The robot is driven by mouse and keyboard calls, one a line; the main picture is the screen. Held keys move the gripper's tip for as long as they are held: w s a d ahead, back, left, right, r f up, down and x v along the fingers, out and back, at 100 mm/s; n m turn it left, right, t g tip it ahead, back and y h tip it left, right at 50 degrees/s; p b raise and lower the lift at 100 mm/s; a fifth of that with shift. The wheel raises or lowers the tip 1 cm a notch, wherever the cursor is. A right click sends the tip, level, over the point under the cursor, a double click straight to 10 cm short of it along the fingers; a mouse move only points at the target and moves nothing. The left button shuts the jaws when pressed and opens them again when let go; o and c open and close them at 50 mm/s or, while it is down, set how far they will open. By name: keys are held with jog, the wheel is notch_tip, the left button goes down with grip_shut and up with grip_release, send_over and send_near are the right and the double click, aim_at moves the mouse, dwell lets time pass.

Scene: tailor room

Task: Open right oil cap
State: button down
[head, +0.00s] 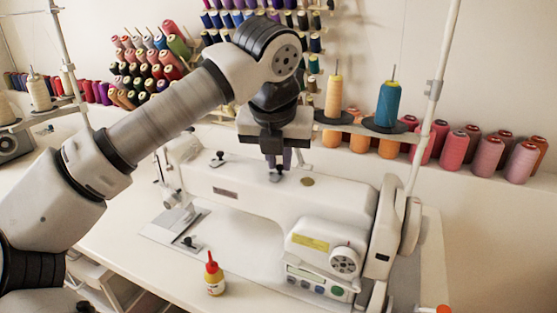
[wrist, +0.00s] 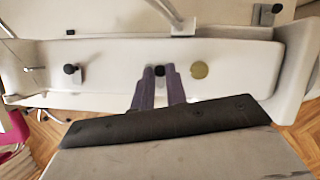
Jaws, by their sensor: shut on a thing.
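The white sewing machine (head: 250,195) stands on the table with its top facing up. The right oil cap is a small dark knob (wrist: 160,71) on the machine's top, seen between my fingertips in the wrist view. My gripper (head: 276,172) points down from above, its purple fingers shut on this cap; they also show in the wrist view (wrist: 158,76). The cap is partly hidden by the fingers, and I cannot tell whether it has lifted or turned. A second dark knob (head: 218,155) stands further left on the machine's top; it also shows in the wrist view (wrist: 72,69).
A round brass disc (head: 307,182) lies just right of the gripper on the machine's top. Thread spools (head: 389,104) stand behind it. A thread stand pole (head: 434,90) rises at the right. A small red-tipped bottle (head: 214,276) stands on the table in front.

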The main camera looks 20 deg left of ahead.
dwell(0.3)
jog(key=c, duration=1.4)
grip_release()
jog(key=shift+c, duration=0.2)
jog(key=p+v, duration=0.7)
jog(key=v, duration=0.7)
jog(key=shift+p, duration=0.3)
jog(key=shift+f, duration=0.15)
